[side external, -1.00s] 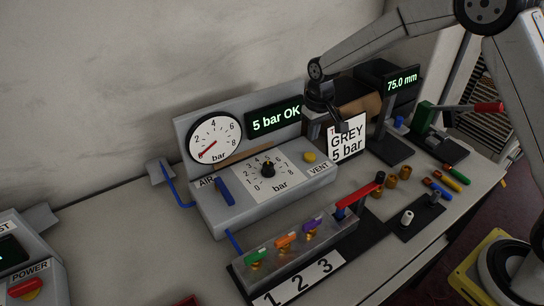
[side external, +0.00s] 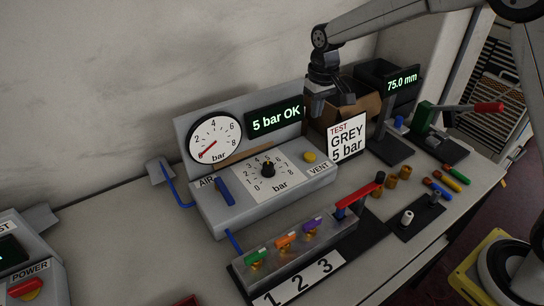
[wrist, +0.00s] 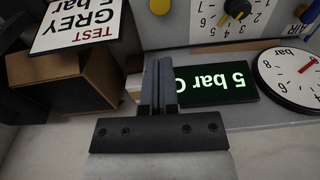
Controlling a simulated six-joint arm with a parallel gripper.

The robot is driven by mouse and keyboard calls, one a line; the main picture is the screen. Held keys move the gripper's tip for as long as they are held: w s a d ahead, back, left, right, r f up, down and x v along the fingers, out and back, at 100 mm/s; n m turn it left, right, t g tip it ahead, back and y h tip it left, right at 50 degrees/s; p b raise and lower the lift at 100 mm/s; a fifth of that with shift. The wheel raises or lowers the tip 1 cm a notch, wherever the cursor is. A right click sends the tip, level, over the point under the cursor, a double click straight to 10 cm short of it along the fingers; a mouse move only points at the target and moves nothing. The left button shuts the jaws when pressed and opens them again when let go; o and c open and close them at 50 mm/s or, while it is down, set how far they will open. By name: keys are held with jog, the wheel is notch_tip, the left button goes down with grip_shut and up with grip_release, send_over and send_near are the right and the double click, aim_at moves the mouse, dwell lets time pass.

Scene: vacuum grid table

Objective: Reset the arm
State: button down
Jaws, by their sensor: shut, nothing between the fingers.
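My gripper (side external: 314,106) is in the air behind the TEST GREY 5 bar card (side external: 347,137), near the right end of the "5 bar OK" display (side external: 275,118). In the wrist view its two fingers (wrist: 159,62) are together, with nothing between them. That view is upside down, with the card (wrist: 80,22) at the upper left and the lit display (wrist: 212,86) to the right of the fingers.
The control box has a pressure gauge (side external: 214,139), a dial (side external: 267,169) and a yellow VENT button (side external: 310,157). A cardboard box (side external: 357,107) stands behind the card. A valve block (side external: 285,244) and coloured cylinders (side external: 455,174) lie in front and right.

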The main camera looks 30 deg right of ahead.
jog(key=shift+s, duration=0.1)
jog(key=s+d+f+t, duration=0.1)
jog(key=s+f, duration=0.1)
jog(key=s, duration=0.9)
jog(key=s+d+f+t, duration=0.1)
jog(key=s+f, duration=0.1)
jog(key=s, duration=0.9)
jog(key=shift+s+d+f, duration=0.15)
jog(key=shift+s+d, duration=0.05)
jog(key=shift+d, duration=0.15)
dwell(0.6)
